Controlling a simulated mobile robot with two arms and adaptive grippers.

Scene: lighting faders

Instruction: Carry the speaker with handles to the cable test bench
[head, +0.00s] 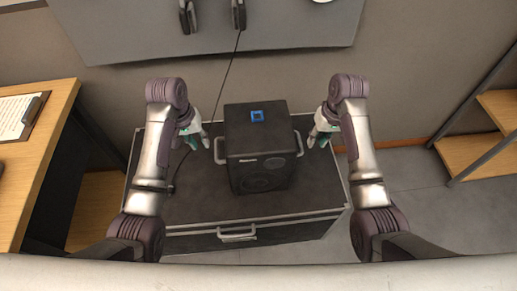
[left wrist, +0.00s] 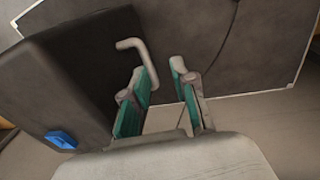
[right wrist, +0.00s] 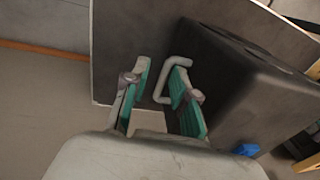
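The speaker (head: 262,171) is a black box with a blue square on its top, standing upright on a dark cabinet (head: 198,205). It has a grey handle on its left side (head: 217,150) and one on its right side (head: 299,144). My left gripper (head: 206,138) is open just beside the left handle; in the left wrist view that handle (left wrist: 136,46) shows close to one finger. My right gripper (head: 314,138) is open just beside the right handle, which shows between the fingers in the right wrist view (right wrist: 160,88). I cannot tell which surface is the cable test bench.
A wooden desk (head: 55,100) with a clipboard (head: 18,117) stands at left. A wooden shelf unit (head: 470,156) stands at right. A grey wall panel (head: 290,32) holds dark items behind the speaker. A black cable (head: 226,75) hangs down to the cabinet. Floor is clear at right.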

